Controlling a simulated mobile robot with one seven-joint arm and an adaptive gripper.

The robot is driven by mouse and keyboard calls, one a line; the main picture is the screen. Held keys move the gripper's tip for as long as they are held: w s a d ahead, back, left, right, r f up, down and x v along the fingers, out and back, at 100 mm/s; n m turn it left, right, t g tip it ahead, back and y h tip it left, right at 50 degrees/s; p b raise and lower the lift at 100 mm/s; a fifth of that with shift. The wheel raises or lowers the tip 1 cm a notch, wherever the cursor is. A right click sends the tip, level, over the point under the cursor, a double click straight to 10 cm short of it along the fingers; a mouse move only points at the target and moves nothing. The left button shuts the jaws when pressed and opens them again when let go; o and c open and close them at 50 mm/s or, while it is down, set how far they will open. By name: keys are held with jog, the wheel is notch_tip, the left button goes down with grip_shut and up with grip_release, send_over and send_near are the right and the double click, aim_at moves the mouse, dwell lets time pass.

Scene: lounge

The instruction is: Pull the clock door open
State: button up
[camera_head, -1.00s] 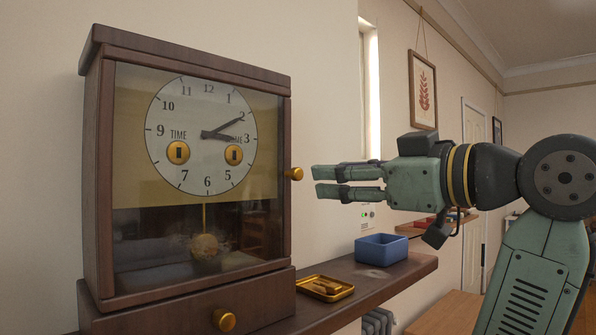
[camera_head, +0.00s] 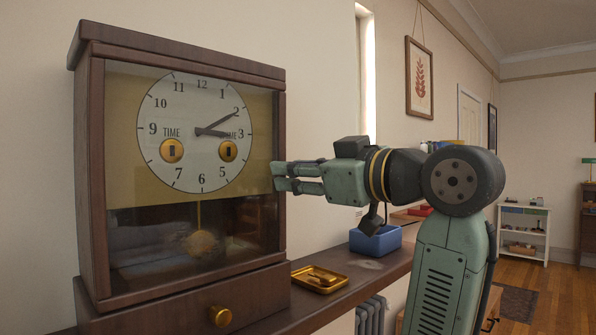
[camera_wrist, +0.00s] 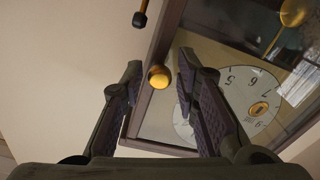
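A dark wooden clock (camera_head: 92,180) stands on a shelf at the left, with a glass-fronted door (camera_head: 281,110) that looks shut. The door's round brass knob is hidden behind my gripper (camera_head: 277,176) in the head view. In the wrist view the brass knob (camera_wrist: 159,77) lies between the two open fingers of my gripper (camera_wrist: 158,80), nearer the left finger's tip, with gaps visible on both sides. The dial (camera_head: 196,130) and pendulum (camera_head: 201,243) show behind the glass. A lower drawer has its own brass knob (camera_head: 220,316).
The shelf (camera_head: 385,268) carries a brass tray (camera_head: 320,279) with small items and a blue box (camera_head: 375,240) below my gripper. The wall (camera_head: 320,60) is close behind. Open floor (camera_head: 520,275) lies at the right.

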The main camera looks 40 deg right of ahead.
grip_shut()
jog(key=shift+s, duration=0.1)
dwell(0.7)
